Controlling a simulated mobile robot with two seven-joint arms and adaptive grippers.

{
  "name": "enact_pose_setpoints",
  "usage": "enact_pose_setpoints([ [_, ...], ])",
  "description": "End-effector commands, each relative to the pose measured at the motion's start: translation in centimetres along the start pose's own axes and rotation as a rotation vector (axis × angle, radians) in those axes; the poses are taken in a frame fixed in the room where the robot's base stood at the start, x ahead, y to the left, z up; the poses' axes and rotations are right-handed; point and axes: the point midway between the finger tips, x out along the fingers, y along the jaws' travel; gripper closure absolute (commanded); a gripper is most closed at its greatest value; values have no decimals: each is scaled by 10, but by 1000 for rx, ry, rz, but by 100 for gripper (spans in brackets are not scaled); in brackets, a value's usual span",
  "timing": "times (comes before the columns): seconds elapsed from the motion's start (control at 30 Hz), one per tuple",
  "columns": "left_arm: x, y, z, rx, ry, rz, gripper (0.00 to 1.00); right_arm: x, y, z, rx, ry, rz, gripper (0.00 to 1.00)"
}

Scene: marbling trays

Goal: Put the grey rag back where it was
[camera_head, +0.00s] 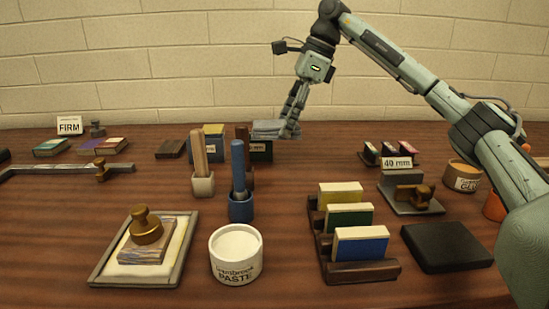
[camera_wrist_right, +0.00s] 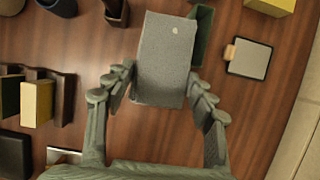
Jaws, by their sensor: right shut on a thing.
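The grey rag (camera_head: 268,129) looks like a folded, flat, pale grey block at the back middle of the table. In the head view my right gripper (camera_head: 290,131) reaches down from above and is at the rag's right end. In the right wrist view the rag (camera_wrist_right: 163,62) lies between the two fingers of my right gripper (camera_wrist_right: 161,84), which is shut on it. It appears held above the table, over or just behind a dark labelled block (camera_head: 260,151); the exact gap cannot be told. My left gripper is not in view.
A paste tub (camera_head: 235,254), a framed tray (camera_head: 106,270) and a rack of coloured blocks (camera_head: 362,273) are nearer. Bare table lies right of the labelled block.

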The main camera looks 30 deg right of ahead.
Motion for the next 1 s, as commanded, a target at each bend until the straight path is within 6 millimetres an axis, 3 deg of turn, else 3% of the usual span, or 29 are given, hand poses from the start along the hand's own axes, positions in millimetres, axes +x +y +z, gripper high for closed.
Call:
enact_pose_setpoints([
  [0.03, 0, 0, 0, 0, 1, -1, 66, 12, 1, -6, 1, 5, 4, 68],
  [0.2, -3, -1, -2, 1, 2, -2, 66, 37, 1, -16, 0, 3, 3, 68],
  [0.37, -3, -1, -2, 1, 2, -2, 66, 47, 0, -20, 1, 2, 1, 68],
  [0.6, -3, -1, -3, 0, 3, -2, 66, 76, 1, -32, 0, 3, 3, 68],
  [0.97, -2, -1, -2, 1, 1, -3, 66, 81, 0, -34, -1, 1, 1, 68],
  [1.0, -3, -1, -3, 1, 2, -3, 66, 80, 0, -33, -1, 1, 1, 42],
])
